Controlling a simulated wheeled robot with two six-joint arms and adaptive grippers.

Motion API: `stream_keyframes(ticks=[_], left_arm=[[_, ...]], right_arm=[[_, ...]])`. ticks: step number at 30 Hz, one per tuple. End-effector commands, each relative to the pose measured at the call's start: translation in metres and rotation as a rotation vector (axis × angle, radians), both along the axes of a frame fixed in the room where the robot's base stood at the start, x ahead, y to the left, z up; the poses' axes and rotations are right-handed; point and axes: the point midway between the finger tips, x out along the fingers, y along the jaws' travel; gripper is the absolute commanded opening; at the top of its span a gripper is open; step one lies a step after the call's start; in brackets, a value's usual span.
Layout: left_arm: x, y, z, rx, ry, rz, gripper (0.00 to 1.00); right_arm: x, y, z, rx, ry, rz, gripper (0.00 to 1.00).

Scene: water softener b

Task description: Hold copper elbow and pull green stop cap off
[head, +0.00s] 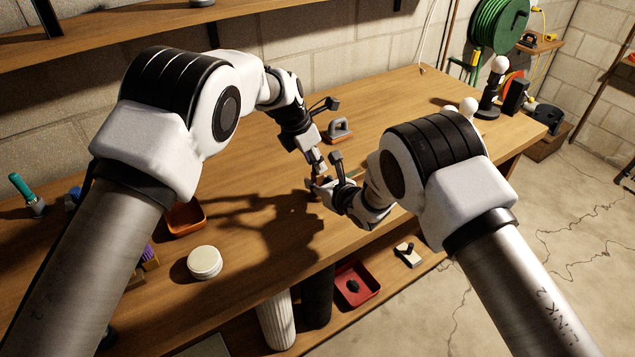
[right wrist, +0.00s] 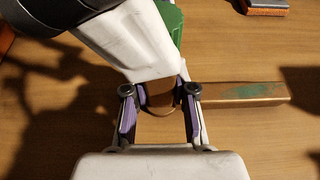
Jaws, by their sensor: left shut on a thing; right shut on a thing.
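The copper elbow (right wrist: 245,94) shows in the right wrist view, with one leg reaching right and a green stain on it. My right gripper (right wrist: 160,95) is shut on its other leg, one finger on each side. The green stop cap (right wrist: 174,22) is partly seen at the top, beyond the elbow. My left gripper (head: 317,167) comes down from the upper left and is shut on the cap; its white body covers much of the cap and where it meets the elbow. In the head view both grippers meet over the bench, mostly hiding the parts.
On the wooden bench (head: 385,110), an orange-soled tool (head: 338,129) lies just beyond the grippers. A white round lid (head: 204,262) and an orange tray (head: 186,216) are at left. White-topped items stand at far right. A red bin (head: 356,283) is on the lower shelf.

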Motion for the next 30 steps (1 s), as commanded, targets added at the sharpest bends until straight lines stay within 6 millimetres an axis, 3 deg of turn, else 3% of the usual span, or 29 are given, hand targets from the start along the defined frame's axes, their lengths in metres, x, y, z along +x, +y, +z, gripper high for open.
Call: stream_keyframes(ticks=[13, 24, 30], left_arm=[[0.001, 0.0, 0.043, 0.0, -0.003, 0.0, 0.0], [-0.001, 0.001, 0.048, 0.0, 0.0, 0.0, 0.0], [-0.011, 0.015, 0.066, 0.0, -0.002, 0.002, 0.0]], right_arm=[[0.0, 0.0, -0.001, -0.001, 0.001, 0.0, 0.0], [0.0, 0.0, -0.001, -0.001, 0.001, 0.0, 0.0], [0.0, 0.0, -0.001, -0.001, 0.002, 0.0, 0.0]])
